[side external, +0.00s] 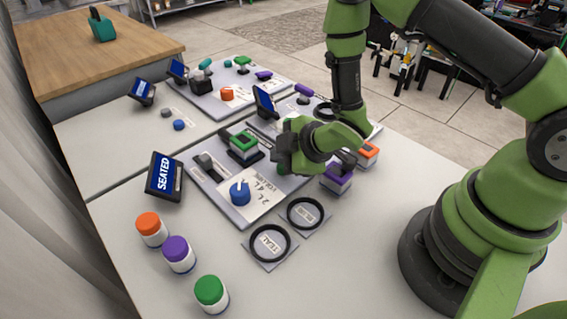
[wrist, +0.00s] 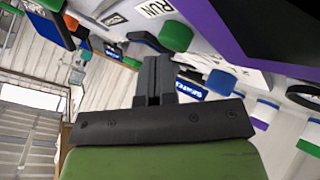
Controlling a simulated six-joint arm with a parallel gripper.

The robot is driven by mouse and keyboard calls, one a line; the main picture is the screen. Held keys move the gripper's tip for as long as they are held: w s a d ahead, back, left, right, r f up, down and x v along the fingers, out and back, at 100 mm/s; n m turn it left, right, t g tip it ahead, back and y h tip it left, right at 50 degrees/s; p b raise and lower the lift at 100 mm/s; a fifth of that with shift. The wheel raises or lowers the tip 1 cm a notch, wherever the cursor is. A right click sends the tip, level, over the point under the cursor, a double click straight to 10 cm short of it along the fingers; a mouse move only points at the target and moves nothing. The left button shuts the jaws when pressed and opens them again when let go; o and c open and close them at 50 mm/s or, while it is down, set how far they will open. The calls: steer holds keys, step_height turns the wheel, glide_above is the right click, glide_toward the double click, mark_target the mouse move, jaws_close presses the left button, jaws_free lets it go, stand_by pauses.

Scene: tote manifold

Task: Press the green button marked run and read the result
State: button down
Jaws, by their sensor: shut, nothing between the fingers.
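The green button (wrist: 175,36) shows in the wrist view next to a white label reading RUN (wrist: 153,8). My gripper is shut and empty, low over the right part of the near panel (side external: 227,208). In the wrist view its closed fingers (wrist: 155,78) appear below the button in the picture; I cannot tell whether they touch anything. A tilted screen (side external: 165,177) left of the panel reads SEATED. A second screen (side external: 264,101) stands behind the panel, its text unreadable here.
The panel carries a green-topped block (side external: 243,144), a blue knob (side external: 239,192) and a dark lever (side external: 206,166). A purple-topped block (side external: 337,178) stands close right of my gripper. Two black rings (side external: 306,213) and orange, purple and green-lidded jars (side external: 179,254) lie in front.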

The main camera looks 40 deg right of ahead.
steer(key=shift+s+r, duration=0.1)
steer(key=shift+s, duration=0.35)
steer(key=shift+r, duration=2.6)
steer(key=shift+w+r, duration=0.1)
step_height(320, 180, up, 8)
steer(key=d+r+m+h, duration=0.1)
steer(key=d+m, duration=0.1)
steer(key=m, duration=0.3)
steer(key=s+r+m+g, duration=0.1)
steer(key=s+r+m, duration=0.4)
steer(key=s, duration=0.4)
steer(key=s+d+r+m+g+y, duration=0.1)
steer(key=s+r+m, duration=0.4)
steer(key=s+r, duration=0.3)
steer(key=shift+s+d+m, duration=0.3)
steer(key=shift+s, duration=0.45)
